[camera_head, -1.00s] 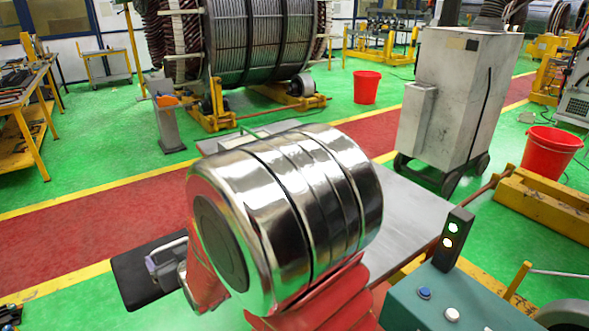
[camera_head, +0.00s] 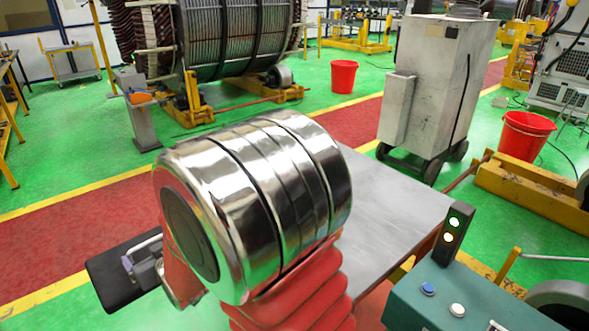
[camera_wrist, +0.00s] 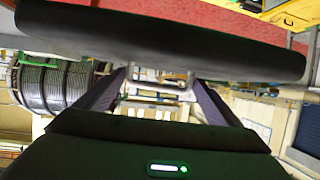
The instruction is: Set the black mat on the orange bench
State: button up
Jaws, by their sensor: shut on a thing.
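The black mat (camera_head: 112,290) shows at the lower left of the head view, partly hidden behind my own arm. In the wrist view the mat (camera_wrist: 160,38) spans the top as a dark, thick slab seen nearly edge on. My gripper (camera_wrist: 160,78) is shut on the mat's near edge and holds it in the air. A yellow-orange bench (camera_head: 10,125) is cut off by the head view's left edge, so its top barely shows. Something yellow-orange (camera_wrist: 292,14) is at the wrist view's upper right; I cannot tell if it is the same bench.
A grey cabinet on wheels (camera_head: 435,95) and red buckets (camera_head: 343,76) stand to the right. The large stator (camera_head: 230,40) rests on a yellow cradle at the back. A post with an orange item (camera_head: 137,105) stands at left. The red walkway (camera_head: 70,220) is clear.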

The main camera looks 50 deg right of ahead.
jog(key=shift+w+d, duration=0.1)
jog(key=shift+m+h, duration=0.5)
jog(key=shift+h, duration=0.2)
jog(key=w+d, duration=0.1)
jog(key=d, duration=0.2)
jog(key=w+d+r, duration=0.1)
jog(key=w+d, duration=0.1)
jog(key=d, duration=0.1)
jog(key=w+d, duration=0.1)
jog(key=d, duration=0.2)
jog(key=shift+w+d+r, duration=0.15)
jog(key=shift+d+r, duration=0.1)
jog(key=shift+d, duration=0.15)
jog(key=s+d+r+m+g+h, duration=0.1)
jog(key=s+d+m+h, duration=0.1)
jog(key=d, duration=1.8)
jog(key=s+d+r+m+h, duration=0.2)
jog(key=d+h, duration=0.1)
jog(key=d, duration=1.7)
jog(key=shift+s+d+r+g, duration=0.15)
jog(key=shift+d+r+g, duration=0.15)
jog(key=shift+d+g, duration=0.1)
jog(key=shift+f, duration=0.1)
notch_tip(320, 180, down, 6)
jog(key=shift+f, duration=0.1)
